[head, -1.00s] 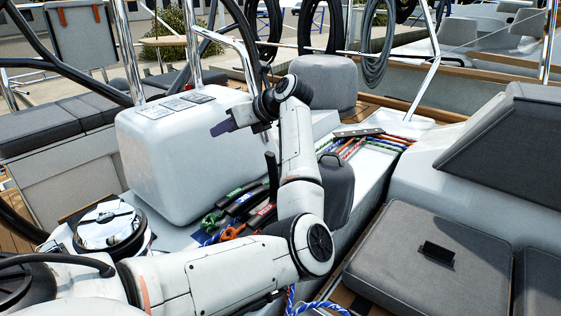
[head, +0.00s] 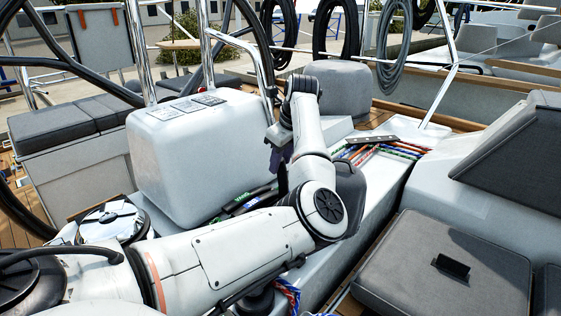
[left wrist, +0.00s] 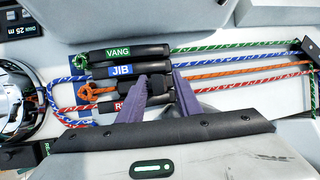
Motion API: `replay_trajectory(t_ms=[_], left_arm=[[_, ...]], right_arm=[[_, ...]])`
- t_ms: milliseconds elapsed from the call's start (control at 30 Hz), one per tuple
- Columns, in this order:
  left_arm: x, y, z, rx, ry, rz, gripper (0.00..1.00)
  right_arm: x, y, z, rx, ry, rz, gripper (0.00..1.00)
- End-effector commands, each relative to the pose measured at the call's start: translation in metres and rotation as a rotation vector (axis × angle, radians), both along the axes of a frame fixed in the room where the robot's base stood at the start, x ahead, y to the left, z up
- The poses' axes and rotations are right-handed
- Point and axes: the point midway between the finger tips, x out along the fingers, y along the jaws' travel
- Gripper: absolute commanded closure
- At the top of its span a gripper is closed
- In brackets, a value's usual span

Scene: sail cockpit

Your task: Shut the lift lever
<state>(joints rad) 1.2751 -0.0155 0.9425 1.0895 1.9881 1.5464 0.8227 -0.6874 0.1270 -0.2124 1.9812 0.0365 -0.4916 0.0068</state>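The lift lever (left wrist: 157,86) appears to be the raised black handle on the orange line. It points up toward the wrist camera, and its label is hidden. In the head view a dark upright bar below my gripper looks like the same lever (head: 282,182). My left gripper (left wrist: 160,80) has its two purple fingers apart, one on each side of the lever's end. Whether they touch it I cannot tell. The gripper in the head view (head: 279,156) points down over the lever row. My right gripper is out of view.
Flat-lying levers labelled VANG (left wrist: 122,54) and JIB (left wrist: 122,72) lie beside it, with a red-labelled one (left wrist: 125,106) on the other side. A chrome winch (head: 112,222) stands left. A white box (head: 205,150) rises behind the levers. Coloured ropes (head: 385,150) run right.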

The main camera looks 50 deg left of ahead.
Motion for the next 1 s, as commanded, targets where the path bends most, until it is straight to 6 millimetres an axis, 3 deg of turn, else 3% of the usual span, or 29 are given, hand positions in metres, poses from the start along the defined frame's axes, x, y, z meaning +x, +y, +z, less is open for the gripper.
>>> replay_trajectory(t_ms=[367, 567, 1000], left_arm=[[0.0012, 0.0036, -0.0078, 0.0, -0.001, 0.0, 0.69], [0.0011, 0.0034, -0.0076, 0.001, -0.001, 0.0, 0.99], [-0.0015, 0.0027, -0.0098, 0.003, -0.02, -0.001, 1.0]], right_arm=[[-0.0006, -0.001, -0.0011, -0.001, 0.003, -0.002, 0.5], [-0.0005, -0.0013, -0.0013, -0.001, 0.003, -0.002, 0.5], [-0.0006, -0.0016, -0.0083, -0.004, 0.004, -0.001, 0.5]])
